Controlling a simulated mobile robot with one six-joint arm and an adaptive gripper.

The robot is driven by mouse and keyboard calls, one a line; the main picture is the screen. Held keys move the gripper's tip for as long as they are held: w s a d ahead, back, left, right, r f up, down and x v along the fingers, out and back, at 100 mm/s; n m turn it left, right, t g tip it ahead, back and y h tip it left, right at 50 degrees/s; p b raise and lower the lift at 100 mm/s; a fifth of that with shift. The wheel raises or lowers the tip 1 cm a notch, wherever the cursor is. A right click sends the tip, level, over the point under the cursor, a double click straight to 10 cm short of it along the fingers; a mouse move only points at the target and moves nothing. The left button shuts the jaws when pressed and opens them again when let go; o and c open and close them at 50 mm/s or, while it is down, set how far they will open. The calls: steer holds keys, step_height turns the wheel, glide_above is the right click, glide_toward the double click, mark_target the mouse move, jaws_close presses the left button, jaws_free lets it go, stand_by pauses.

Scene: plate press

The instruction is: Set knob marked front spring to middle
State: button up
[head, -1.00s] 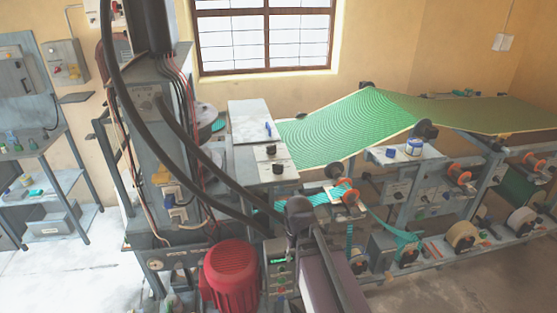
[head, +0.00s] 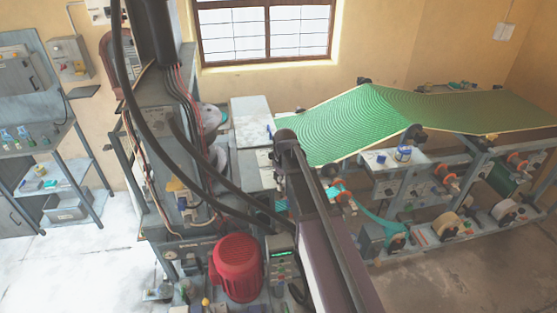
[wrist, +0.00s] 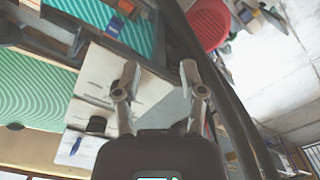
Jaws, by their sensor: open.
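In the wrist view my gripper (wrist: 160,78) is open and empty, its two fingers spread over a pale panel (wrist: 150,92). A black knob (wrist: 97,124) stands on a white plate left of the left finger, apart from it. The printing beside it is too small to read, so I cannot tell whether it is the front spring knob or how it is set. The left finger covers part of the panel. In the head view my arm hides most of the knob plates, and my gripper cannot be made out.
A red motor (head: 238,267) stands low beside my arm, with a control box (head: 281,262) next to it. A green sheet (head: 350,125) slopes over the press at the back right. A blue item (wrist: 76,145) lies near the knob. Bare floor (head: 80,270) shows at left.

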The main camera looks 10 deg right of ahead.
steer(key=w+r+n+p, duration=0.4)
steer(key=w+r+p, duration=0.5)
steer(key=w+r, duration=0.1)
steer(key=shift+r, duration=0.4)
steer(key=shift+f, duration=0.2)
step_height(320, 180, down, 13)
steer(key=b, duration=1.3)
steer(key=shift+f, duration=0.2)
steer(key=shift+a, duration=0.1)
jaws_close()
